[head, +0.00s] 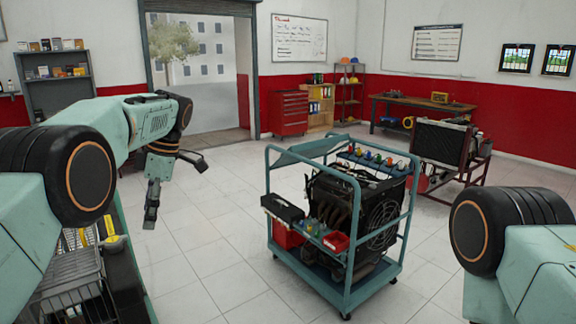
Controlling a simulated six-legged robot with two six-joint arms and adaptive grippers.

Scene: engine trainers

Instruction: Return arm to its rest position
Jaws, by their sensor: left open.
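My left arm (155,118) comes in from the left, reaches forward and bends down at the wrist. My left gripper (176,191) hangs over the tiled floor, left of the engine trainer cart. Its two fingers are spread wide apart with nothing between them. Only part of my right arm (485,230) shows at the lower right; its gripper is out of view.
A teal wheeled cart (346,300) with an engine trainer (340,205) stands ahead, apart from my left gripper. Another trainer (440,145) stands behind it at right. A red tool cabinet (290,113) and workbench (420,105) line the back. The floor between is clear.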

